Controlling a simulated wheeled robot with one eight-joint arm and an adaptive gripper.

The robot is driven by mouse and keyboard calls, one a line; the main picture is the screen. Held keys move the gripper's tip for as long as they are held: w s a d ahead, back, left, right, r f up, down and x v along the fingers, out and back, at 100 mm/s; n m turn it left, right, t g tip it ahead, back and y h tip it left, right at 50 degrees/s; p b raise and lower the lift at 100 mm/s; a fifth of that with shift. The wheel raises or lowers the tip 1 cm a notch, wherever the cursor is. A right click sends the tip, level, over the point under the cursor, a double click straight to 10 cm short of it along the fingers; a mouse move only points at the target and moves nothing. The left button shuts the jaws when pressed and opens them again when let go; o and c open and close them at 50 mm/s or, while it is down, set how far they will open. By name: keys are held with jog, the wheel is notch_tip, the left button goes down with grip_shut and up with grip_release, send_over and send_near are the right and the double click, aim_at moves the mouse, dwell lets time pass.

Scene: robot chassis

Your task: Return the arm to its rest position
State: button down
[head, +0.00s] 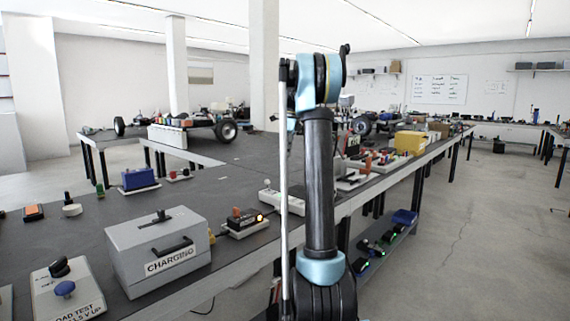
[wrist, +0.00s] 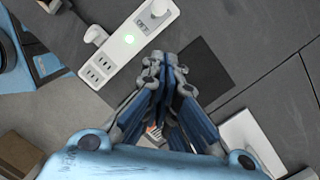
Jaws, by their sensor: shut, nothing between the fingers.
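My gripper (wrist: 157,62) shows in the wrist view, with its blue and grey fingers drawn together at the tips and nothing between them. It hangs over the dark bench top, and its tips appear just beside a white power strip (wrist: 125,45) with a lit green button. In the head view my arm (head: 319,180) stands upright in the middle, its dark link between light blue joints. The gripper itself cannot be made out in the head view.
A grey box marked CHARGING (head: 160,255), a load test box (head: 68,292) and a blue box (head: 139,178) stand on the long bench to the left. A wheeled chassis (head: 190,121) is further back. The floor (head: 480,230) on the right is clear.

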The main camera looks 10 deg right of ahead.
jog(key=shift+w+r, duration=0.15)
jog(key=shift+r, duration=0.45)
jog(key=s+a+f+n, duration=0.2)
jog(key=s+n, duration=0.2)
jog(key=s, duration=0.5)
jog(key=s+a+f+n+t+h, duration=0.1)
jog(key=s+f+n, duration=0.15)
jog(key=s, duration=0.75)
jog(key=s+a+f+n, duration=0.1)
jog(key=s+a+n, duration=0.1)
jog(key=s+n, duration=0.5)
jog(key=s+f+n+t+h, duration=0.1)
jog(key=s+f+n, duration=0.7)
jog(key=s+f, duration=1.3)
jog(key=s, duration=0.4)
jog(key=shift+a, duration=0.1)
